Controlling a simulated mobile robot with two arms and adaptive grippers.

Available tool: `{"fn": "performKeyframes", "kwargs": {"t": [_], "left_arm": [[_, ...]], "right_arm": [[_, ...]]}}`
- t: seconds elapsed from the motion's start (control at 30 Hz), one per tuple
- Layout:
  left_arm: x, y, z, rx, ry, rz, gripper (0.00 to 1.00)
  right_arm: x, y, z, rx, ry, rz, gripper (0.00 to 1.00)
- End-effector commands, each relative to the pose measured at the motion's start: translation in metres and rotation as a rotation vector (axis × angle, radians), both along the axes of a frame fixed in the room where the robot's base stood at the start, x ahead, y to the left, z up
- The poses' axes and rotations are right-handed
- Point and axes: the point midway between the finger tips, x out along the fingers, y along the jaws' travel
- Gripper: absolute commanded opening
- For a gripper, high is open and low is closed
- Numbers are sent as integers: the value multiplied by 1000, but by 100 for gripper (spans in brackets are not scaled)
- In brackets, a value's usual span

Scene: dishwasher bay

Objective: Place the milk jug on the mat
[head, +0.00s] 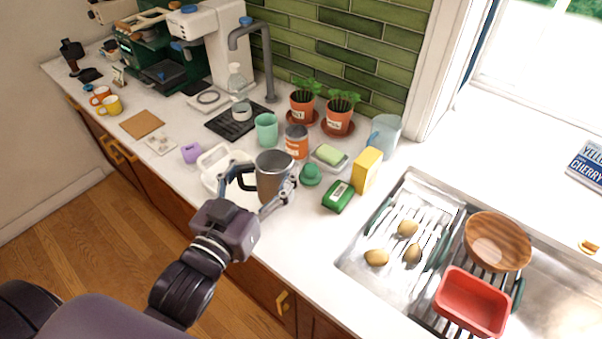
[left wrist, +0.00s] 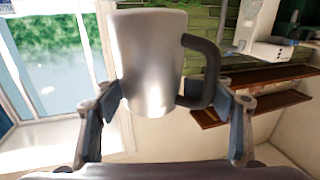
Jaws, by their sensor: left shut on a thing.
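The milk jug (head: 275,172) is a steel pitcher with a dark handle. My left gripper (head: 264,189) is shut on it and holds it upright over the front part of the counter. In the left wrist view the jug (left wrist: 150,60) stands between the two fingers, with its handle on the right. A tan square mat (head: 142,124) lies flat and bare at the counter's left part. A black ribbed mat (head: 240,124) lies further back with a small white-rimmed cup (head: 241,112) on it. My right gripper is not in view.
A white tub (head: 212,160), purple cup (head: 190,153), mint cup (head: 266,130) and orange-labelled jar (head: 296,142) stand near the jug. The coffee machine (head: 210,40) is at the back left. The sink (head: 410,200) is right. A white card (head: 160,144) lies beside the tan mat.

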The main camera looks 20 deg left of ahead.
Motion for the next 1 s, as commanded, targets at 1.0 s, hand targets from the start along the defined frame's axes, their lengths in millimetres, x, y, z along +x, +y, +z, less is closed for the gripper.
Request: {"fn": "performKeyframes", "kwargs": {"t": [1.0], "left_arm": [[-1,0,-171,-1,0,0,22]], "right_arm": [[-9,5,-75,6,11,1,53]]}}
